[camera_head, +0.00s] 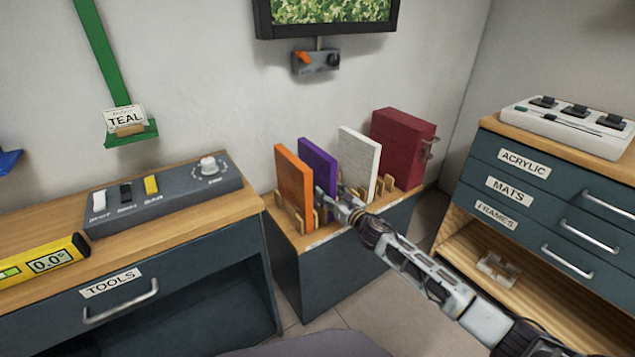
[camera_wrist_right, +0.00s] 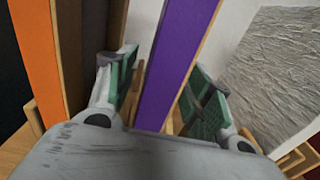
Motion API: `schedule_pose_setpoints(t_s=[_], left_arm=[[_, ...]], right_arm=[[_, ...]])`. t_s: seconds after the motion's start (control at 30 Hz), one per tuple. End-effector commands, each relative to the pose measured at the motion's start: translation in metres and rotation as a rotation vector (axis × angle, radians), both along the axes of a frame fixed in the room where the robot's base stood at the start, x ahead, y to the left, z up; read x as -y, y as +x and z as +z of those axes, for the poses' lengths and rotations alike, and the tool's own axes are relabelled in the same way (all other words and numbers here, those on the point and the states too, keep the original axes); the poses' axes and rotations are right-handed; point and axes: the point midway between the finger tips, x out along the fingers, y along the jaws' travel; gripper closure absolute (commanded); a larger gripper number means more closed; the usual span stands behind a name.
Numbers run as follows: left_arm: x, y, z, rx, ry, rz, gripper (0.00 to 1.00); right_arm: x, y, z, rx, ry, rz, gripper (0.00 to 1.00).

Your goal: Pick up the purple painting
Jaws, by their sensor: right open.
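The purple painting (camera_head: 319,168) stands upright in a wooden rack on a low cabinet, between an orange panel (camera_head: 294,188) and a white textured panel (camera_head: 358,163). My right gripper (camera_head: 333,192) is at the front edge of the purple painting. In the right wrist view the purple painting (camera_wrist_right: 178,60) passes between the two green-padded fingers (camera_wrist_right: 165,95). The fingers are open, with a gap visible on the painting's right side. The orange panel also shows at the left of that view (camera_wrist_right: 38,60). My left gripper is not in view.
A dark red box (camera_head: 402,147) stands at the rack's right end. A tools cabinet (camera_head: 150,290) with a grey switch panel (camera_head: 165,195) is at left. A drawer cabinet (camera_head: 560,200) stands at right, with open floor between.

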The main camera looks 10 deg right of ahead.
Motion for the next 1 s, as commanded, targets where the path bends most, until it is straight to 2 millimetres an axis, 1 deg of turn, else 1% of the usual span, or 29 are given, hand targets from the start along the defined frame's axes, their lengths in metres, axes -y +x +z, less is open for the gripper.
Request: schedule_pose_setpoints(t_s=[0.17,0.57,0.67,0.9,1.0], left_arm=[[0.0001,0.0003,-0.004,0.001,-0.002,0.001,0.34],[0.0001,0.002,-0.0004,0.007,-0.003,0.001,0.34],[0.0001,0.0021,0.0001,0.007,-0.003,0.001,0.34],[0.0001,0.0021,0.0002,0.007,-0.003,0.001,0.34],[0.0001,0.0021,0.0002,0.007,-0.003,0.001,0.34]], right_arm=[[-0.0013,0.0036,0.0008,0.001,-0.001,0.0,0.48],[-0.0014,0.0033,0.0007,0.001,0.0,0.0,0.48],[-0.0015,0.0033,0.0006,0.001,0.0,0.0,0.58],[-0.0014,0.0033,0.0006,0.001,0.0,0.0,0.89],[-0.0014,0.0032,0.0005,0.001,0.0,0.0,1.0]])
